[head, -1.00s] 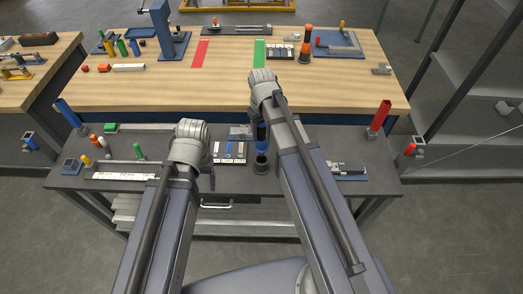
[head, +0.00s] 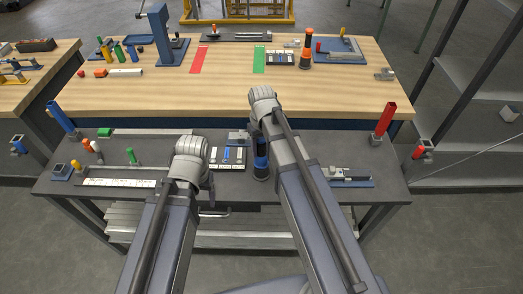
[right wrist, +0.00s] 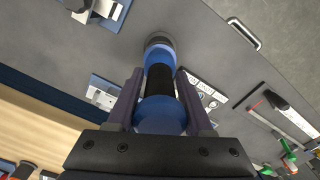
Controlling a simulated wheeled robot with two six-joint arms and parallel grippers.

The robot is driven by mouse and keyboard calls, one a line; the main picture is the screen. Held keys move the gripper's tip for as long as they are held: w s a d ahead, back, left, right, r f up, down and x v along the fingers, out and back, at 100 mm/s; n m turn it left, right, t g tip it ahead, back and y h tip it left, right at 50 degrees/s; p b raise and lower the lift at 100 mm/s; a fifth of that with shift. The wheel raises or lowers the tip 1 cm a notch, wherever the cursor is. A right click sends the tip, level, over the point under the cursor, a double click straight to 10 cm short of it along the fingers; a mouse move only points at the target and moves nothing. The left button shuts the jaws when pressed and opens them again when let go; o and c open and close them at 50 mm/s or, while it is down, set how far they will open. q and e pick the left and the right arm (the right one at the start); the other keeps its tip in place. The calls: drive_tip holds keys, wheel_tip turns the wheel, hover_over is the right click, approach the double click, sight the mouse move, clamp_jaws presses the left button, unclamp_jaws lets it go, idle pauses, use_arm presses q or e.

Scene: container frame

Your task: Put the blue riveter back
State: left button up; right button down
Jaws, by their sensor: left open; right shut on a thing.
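The blue riveter, a blue and black cylinder, stands upright between the fingers of my right gripper in the right wrist view (right wrist: 160,100). My right gripper (right wrist: 158,108) is shut on it. The riveter's far end meets a dark grey round base on the grey lower table; I cannot tell whether it is fully seated.
A tray of small parts (head: 228,156) lies left of the riveter. A blue tray with a metal tool (head: 345,176) is to the right. A blue tube (head: 61,118) and a red tube (head: 385,119) stand at the table's ends. An orange and black tool (head: 306,48) stands on the wooden bench.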

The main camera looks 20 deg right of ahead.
drive_tip(key=shift+f+b, duration=0.45)
drive_tip(key=shift+b, duration=0.05)
drive_tip(key=shift+c, duration=1.5)
unclamp_jaws()
drive_tip(key=shift+r, duration=0.2)
wheel_tip(320, 180, up, 13)
drive_tip(key=p, duration=1.3)
drive_tip(key=shift+f, duration=0.15)
drive_tip(key=s+a+n+h, duration=0.1)
drive_tip(key=s+a, duration=0.9)
drive_tip(key=s, duration=0.4)
drive_tip(key=shift+a, duration=0.25)
drive_tip(key=shift+s, duration=0.1)
